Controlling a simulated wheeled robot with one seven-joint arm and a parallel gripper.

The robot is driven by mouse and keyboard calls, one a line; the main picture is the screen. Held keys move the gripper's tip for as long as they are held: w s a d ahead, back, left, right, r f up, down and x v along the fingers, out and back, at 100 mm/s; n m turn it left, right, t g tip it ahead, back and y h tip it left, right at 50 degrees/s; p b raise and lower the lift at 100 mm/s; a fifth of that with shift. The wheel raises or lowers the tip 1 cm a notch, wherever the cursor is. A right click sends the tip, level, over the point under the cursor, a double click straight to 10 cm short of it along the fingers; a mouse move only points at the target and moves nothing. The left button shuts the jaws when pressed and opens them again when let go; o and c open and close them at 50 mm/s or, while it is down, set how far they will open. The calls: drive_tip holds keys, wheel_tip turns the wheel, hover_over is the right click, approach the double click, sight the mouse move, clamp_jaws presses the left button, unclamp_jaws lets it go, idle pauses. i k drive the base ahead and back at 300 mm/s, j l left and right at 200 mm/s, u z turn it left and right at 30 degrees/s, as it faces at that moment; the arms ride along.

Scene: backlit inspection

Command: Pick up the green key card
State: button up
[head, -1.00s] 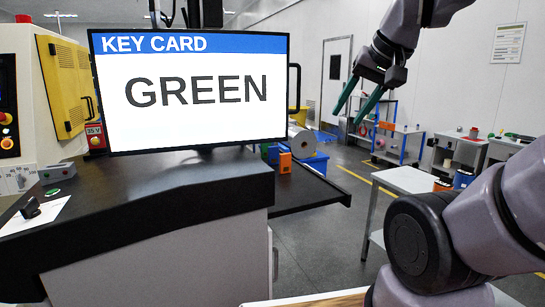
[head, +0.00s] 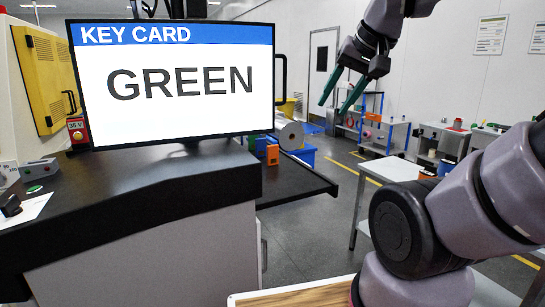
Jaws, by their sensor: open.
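A monitor (head: 175,80) on the dark counter (head: 150,190) shows the words "KEY CARD" on a blue band and "GREEN" in large letters below. I cannot make out a green key card itself in the head view. A small flat green oval (head: 34,188) lies on the counter at the far left, too small to identify as a card. My gripper (head: 333,108) hangs in the air to the right of the monitor, pointing down, with its two green fingers apart and nothing between them.
A pale-edged wooden surface (head: 300,295) shows at the bottom, partly hidden by my arm. A grey table (head: 395,170) stands beyond on the right. An orange block (head: 272,154) and a blue bin (head: 302,155) are behind the counter. Open floor lies between.

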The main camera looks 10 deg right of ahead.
sight(251, 138)
drive_tip(key=i+l+u, duration=0.2)
drive_tip(key=l, duration=0.25)
drive_tip(key=i+l+u, duration=0.25)
drive_tip(key=l, duration=0.25)
drive_tip(key=i+l+u, duration=0.2)
drive_tip(key=l, duration=0.3)
drive_tip(key=l+u, duration=0.25)
drive_tip(key=l, duration=0.3)
drive_tip(key=i+l+u, duration=0.2)
drive_tip(key=l, duration=0.35)
drive_tip(key=k, duration=0.1)
